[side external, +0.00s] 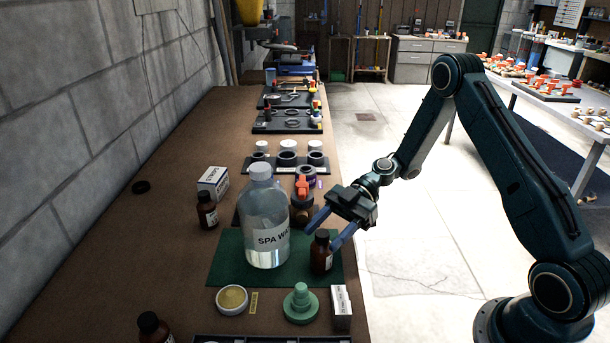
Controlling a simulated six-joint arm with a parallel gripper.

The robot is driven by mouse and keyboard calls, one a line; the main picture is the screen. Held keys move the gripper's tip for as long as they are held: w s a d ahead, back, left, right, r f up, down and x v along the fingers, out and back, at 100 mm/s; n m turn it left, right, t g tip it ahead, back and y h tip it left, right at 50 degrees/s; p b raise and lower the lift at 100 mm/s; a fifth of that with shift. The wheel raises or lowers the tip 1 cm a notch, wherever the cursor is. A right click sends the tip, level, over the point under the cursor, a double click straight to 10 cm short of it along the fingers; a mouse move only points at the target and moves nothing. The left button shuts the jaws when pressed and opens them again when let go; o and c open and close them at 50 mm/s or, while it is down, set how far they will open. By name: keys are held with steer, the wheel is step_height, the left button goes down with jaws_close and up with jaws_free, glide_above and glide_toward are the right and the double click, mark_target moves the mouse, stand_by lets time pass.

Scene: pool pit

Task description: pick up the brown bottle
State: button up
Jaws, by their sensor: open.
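A small brown bottle (321,252) with a black cap and pale label stands upright on the right part of a green mat (225,262). My gripper (326,233) is open, with one blue finger on each side of this bottle's upper part in the picture. I cannot tell whether the fingers touch it. A second brown bottle (207,211) stands on the bench left of the mat. A third brown bottle (154,328) is at the bottom edge, partly cut off.
A large clear jug (264,218) labelled "SPA WA…" stands on the mat just left of my gripper. In front are a round tin (232,299), a green stepped part (300,303) and a white box (341,307). Another white box (213,182) stands behind. The bench's left side is mostly clear.

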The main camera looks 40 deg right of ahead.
mark_target(318, 240)
steer(key=shift+x, duration=1.8)
steer(key=c, duration=1.1)
steer(key=shift+r, duration=0.2)
steer(key=shift+r, duration=4.85)
